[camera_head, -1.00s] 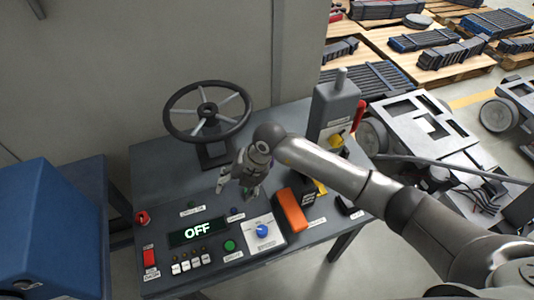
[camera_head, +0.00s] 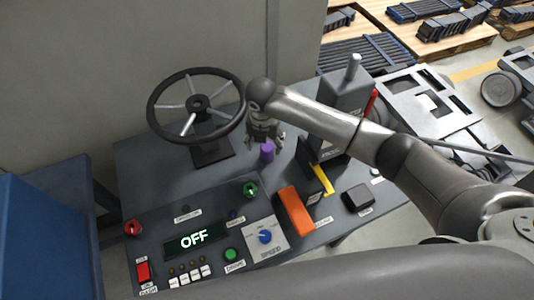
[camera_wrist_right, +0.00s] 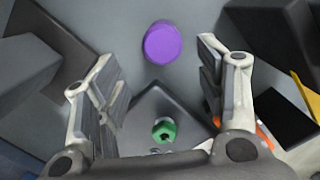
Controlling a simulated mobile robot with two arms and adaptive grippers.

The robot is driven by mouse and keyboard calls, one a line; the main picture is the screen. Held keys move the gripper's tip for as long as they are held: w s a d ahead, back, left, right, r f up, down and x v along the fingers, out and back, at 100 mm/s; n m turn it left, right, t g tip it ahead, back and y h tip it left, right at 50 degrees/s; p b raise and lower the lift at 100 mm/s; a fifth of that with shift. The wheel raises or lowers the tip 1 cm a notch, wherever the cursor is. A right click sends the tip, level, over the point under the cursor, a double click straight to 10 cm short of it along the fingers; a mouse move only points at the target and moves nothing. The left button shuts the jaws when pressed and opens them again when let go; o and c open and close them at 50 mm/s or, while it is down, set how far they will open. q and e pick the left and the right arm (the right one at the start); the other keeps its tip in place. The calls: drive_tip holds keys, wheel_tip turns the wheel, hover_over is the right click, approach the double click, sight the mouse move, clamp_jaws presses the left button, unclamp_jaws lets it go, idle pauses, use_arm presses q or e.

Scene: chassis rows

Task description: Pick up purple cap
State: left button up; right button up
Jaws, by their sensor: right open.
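The purple cap (camera_head: 267,152) stands on the grey console top, right of the steering wheel's base. My right gripper (camera_head: 265,139) is just above it in the head view, pointing down with its fingers spread. In the right wrist view the purple cap (camera_wrist_right: 162,43) shows as a round top near the upper middle, just beyond the gap between the open fingers (camera_wrist_right: 157,62). The fingers are empty and do not appear to touch the cap. My left gripper is not in view.
A black steering wheel (camera_head: 197,104) stands close left of the gripper. A green knob (camera_head: 250,190), an orange block (camera_head: 295,210) and a yellow-edged dark block (camera_head: 314,180) are nearer. A grey lever box (camera_head: 347,100) stands at right. The panel display (camera_head: 194,238) reads OFF.

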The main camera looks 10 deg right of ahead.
sight(267, 147)
wheel_tip(267, 147, down, 2)
drive_tip(key=shift+w+f+b, duration=0.1)
drive_tip(key=shift+w+b, duration=0.05)
drive_tip(key=shift+b, duration=0.25)
drive_tip(key=shift+w+f, duration=0.15)
drive_tip(key=shift+f, duration=0.1)
drive_tip(key=shift+d+f+b, duration=0.2)
drive_tip(key=shift+f+b, duration=0.4)
drive_tip(key=shift+b, duration=0.05)
drive_tip(key=f, duration=0.1)
drive_tip(key=f+b, duration=0.2)
drive_tip(key=shift+w+d+f, duration=0.1)
drive_tip(key=shift+w+d, duration=0.2)
drive_tip(key=shift+w+f+b, duration=0.15)
drive_tip(key=shift+f+b, duration=0.25)
drive_tip(key=shift+b, duration=0.15)
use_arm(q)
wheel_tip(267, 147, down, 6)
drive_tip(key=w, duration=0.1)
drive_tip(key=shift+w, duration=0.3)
use_arm(e)
drive_tip(key=shift+r, duration=0.1)
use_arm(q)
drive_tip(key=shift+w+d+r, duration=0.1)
use_arm(e)
drive_tip(key=c, duration=1)
